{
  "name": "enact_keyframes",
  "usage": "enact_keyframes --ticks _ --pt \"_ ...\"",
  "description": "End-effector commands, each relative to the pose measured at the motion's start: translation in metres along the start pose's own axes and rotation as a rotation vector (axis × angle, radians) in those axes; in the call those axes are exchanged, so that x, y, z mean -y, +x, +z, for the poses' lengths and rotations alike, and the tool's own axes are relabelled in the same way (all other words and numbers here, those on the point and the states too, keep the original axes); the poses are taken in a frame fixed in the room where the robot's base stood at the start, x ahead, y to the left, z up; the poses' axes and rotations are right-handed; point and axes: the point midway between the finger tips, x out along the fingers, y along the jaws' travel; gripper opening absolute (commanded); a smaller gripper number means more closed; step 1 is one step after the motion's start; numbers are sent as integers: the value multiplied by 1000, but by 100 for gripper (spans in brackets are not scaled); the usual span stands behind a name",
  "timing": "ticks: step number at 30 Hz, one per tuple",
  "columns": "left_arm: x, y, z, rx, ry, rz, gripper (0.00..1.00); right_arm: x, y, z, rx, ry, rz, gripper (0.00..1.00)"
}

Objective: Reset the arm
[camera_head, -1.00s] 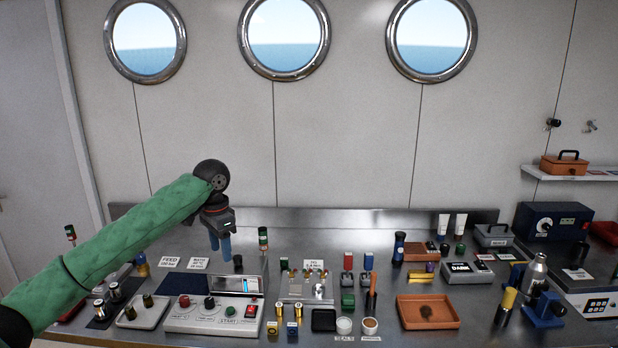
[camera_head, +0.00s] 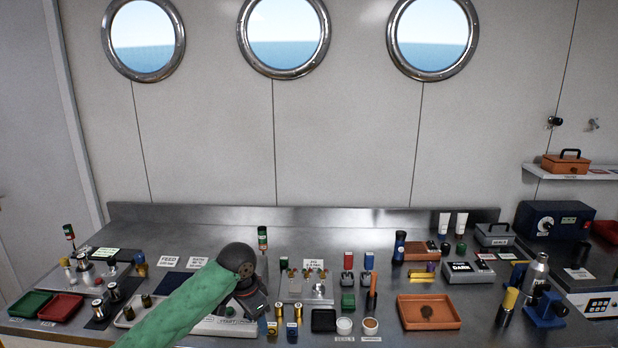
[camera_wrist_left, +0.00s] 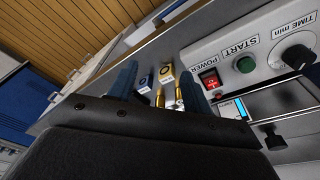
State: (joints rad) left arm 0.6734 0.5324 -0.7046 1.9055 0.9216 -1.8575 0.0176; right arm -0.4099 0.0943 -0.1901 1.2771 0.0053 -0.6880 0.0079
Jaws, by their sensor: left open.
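My left arm, in a green sleeve, comes in from the bottom of the head view, and its dark wrist hangs low over the front of the bench. My left gripper (camera_head: 262,322) is mostly hidden there behind the wrist. In the left wrist view my left gripper (camera_wrist_left: 158,92) shows two blue fingers spread apart. Two brass-coloured fittings with tagged blocks (camera_wrist_left: 160,82) appear between the fingers in that view, with no visible grip on them. My right gripper is in neither view.
The control panel (camera_wrist_left: 250,60) with START and POWER switches lies beside the gripper and is partly covered by my arm in the head view. Green (camera_head: 30,304) and red (camera_head: 61,306) trays stand at left. An orange tray (camera_head: 428,323) stands right of centre. Small parts crowd the bench.

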Motion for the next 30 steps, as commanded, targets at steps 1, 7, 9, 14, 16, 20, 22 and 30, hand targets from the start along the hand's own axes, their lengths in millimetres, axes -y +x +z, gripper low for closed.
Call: enact_keyframes --ticks 1,7,9,14,16,20,22,30 --pt "-12 12 4 -13 -3 9 49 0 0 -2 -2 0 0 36" --pt "-49 47 19 -68 -29 19 49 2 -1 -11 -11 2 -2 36" --pt "-62 58 25 -88 -43 22 49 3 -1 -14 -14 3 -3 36" --pt "-88 79 42 -128 -82 24 49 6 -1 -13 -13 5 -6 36" --pt "-99 87 50 -145 -102 24 49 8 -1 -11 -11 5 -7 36" --pt "-118 101 68 -172 -144 22 49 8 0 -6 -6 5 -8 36" --pt "-128 107 78 -187 -170 20 49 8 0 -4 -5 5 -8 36" --pt "-160 128 124 -223 -281 -2 49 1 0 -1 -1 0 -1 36"
